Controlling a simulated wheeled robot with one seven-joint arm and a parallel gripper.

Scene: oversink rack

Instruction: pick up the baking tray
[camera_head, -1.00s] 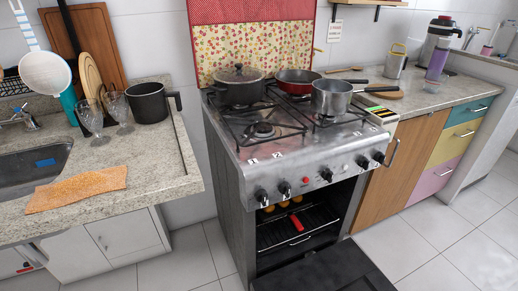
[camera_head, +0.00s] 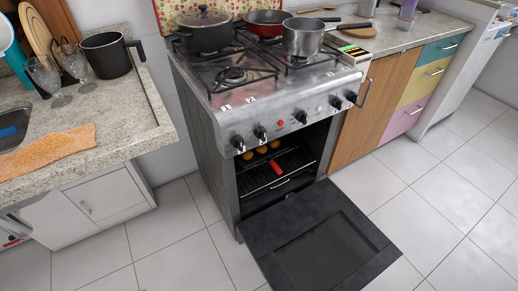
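The oven below the stove (camera_head: 260,95) is open, with its dark door (camera_head: 320,240) lowered out over the floor. Inside, several round yellow-orange items (camera_head: 262,149) sit in a row at an upper level. Below them is a dark rack or tray (camera_head: 255,181) with a red object (camera_head: 276,167) at its front and a light handle-like bar lower down. The inside is dark, so I cannot tell for certain which part is the baking tray. My gripper is not in view.
A pot (camera_head: 205,32), a red pan (camera_head: 266,20) and a steel saucepan (camera_head: 303,40) stand on the stove. A granite counter (camera_head: 120,110) with glasses and a black pot (camera_head: 107,57) is at left. Tiled floor (camera_head: 440,200) is clear at right.

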